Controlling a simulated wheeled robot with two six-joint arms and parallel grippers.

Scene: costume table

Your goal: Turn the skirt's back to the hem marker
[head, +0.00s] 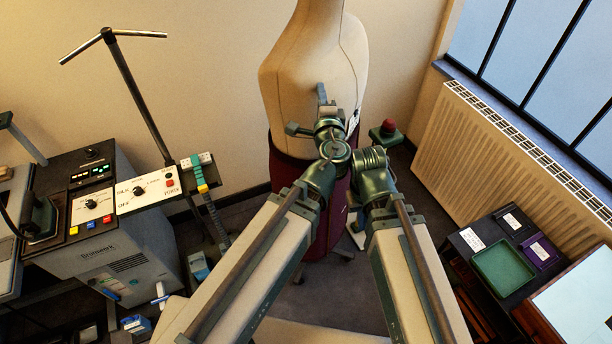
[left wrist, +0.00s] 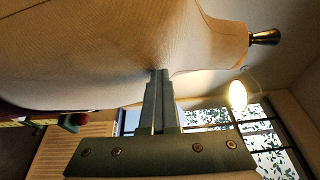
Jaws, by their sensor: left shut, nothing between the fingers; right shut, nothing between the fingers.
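The maroon skirt (head: 285,172) is on a cream dress form (head: 312,62), mostly behind my arms. Which side is the skirt's back I cannot tell. My left gripper (head: 321,93) is shut and empty, its fingertips at the front of the torso above the skirt. In the left wrist view the shut fingers (left wrist: 159,78) reach the form's cream surface (left wrist: 110,45); contact is unclear. My right arm's wrist is bunched beside the left one, and its fingers are hidden. A green box with a red dome (head: 388,128), perhaps part of the hem marker, stands right of the form.
A grey machine (head: 110,255) with a control panel (head: 140,190) and a T-handled post (head: 135,90) stands at left. A radiator (head: 510,150) lies under the window at right. A green tray (head: 502,268) sits on a dark cabinet at lower right. Some carpet (head: 320,295) is open below the form.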

